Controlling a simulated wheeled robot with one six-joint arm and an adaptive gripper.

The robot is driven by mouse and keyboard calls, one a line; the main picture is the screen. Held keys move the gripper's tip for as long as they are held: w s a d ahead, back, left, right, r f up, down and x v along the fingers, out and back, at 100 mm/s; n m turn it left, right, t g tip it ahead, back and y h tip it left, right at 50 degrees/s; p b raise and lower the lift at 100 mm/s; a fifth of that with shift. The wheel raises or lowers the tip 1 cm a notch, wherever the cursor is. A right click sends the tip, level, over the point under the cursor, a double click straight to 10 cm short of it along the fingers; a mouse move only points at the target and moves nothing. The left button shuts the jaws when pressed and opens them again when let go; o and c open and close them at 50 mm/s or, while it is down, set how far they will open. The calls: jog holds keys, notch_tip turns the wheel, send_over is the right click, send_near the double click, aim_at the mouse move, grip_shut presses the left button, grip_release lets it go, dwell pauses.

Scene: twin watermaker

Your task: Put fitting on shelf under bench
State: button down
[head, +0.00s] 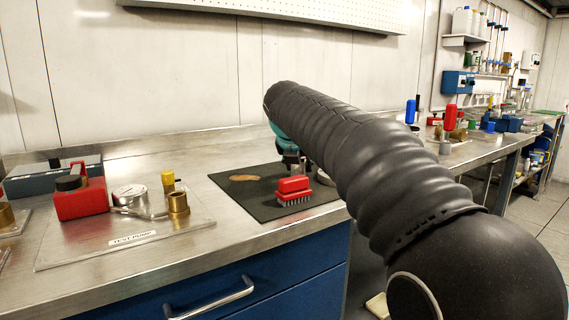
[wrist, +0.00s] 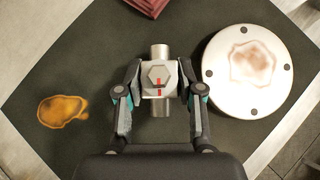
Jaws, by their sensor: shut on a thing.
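The fitting (wrist: 160,85) is a grey metal piece with a hexagonal face, a red mark and round pipe ends at top and bottom in the wrist view. My gripper (wrist: 161,92) is shut on its body, one finger on each side. The fitting is over the dark mat (wrist: 100,50); I cannot tell whether it touches it. In the head view my gripper (head: 291,160) is low over the mat (head: 245,200), behind the red brush (head: 293,188), and the fitting is mostly hidden. A shelf (head: 537,172) with items shows under the far bench at right.
A round metal flange (wrist: 248,72) lies close to the right of my gripper. An orange-brown stain (wrist: 62,110) is on the mat at left. A test pump (head: 130,195) on a plate stands left of the mat. The blue drawer front (head: 250,290) is below the bench.

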jog(key=shift+f, duration=0.1)
jog(key=c, duration=0.7)
grip_release()
jog(key=shift+s+r, duration=0.15)
jog(key=shift+r, duration=0.1)
jog(key=v, duration=1.1)
jog(key=shift+s+r, duration=0.2)
jog(key=shift+s, duration=0.05)
